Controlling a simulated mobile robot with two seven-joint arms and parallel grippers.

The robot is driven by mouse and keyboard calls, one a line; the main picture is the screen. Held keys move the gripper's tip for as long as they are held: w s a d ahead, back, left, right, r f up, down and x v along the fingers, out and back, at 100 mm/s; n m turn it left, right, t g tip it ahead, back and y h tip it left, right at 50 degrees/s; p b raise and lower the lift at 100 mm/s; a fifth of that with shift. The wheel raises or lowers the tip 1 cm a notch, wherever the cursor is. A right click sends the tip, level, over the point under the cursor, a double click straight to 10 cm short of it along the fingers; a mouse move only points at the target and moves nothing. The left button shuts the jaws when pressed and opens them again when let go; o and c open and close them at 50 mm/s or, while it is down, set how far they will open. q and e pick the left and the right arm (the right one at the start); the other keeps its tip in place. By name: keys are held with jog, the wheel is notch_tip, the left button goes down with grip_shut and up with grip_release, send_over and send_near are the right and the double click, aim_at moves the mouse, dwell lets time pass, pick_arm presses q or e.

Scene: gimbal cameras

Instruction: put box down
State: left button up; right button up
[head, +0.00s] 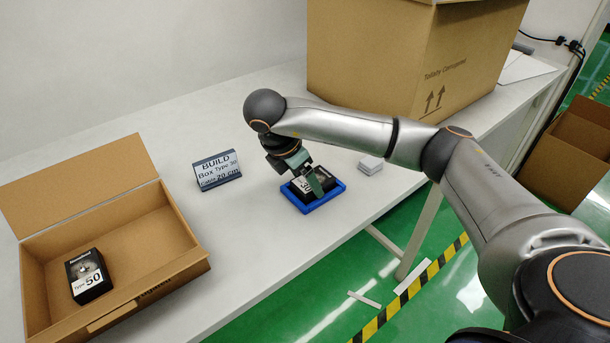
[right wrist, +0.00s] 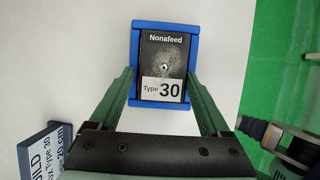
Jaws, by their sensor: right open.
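The black box with a white label reading Type 30 (right wrist: 162,60) lies flat inside the blue tray (right wrist: 165,25) on the white table. In the head view the box (head: 325,178) is partly hidden by my right gripper. The blue tray (head: 333,196) shows around it. My right gripper (head: 312,184) is at the box, and in the right wrist view its green fingers (right wrist: 166,85) stand apart, one on either side of the box. Contact with the box cannot be told. My left gripper is not in view.
An open cardboard box (head: 190,262) at left holds a black Type 50 box (head: 88,276). A large carton (head: 400,55) stands at the back. The table ends just in front of the tray.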

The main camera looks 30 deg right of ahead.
pick_arm(q)
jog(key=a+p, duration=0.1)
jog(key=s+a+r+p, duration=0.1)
jog(key=p, duration=0.1)
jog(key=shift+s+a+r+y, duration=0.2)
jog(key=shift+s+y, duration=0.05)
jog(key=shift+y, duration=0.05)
pick_arm(e)
jog(key=v, duration=1.2)
jog(key=shift+d+r, duration=0.1)
jog(key=shift+r, duration=0.05)
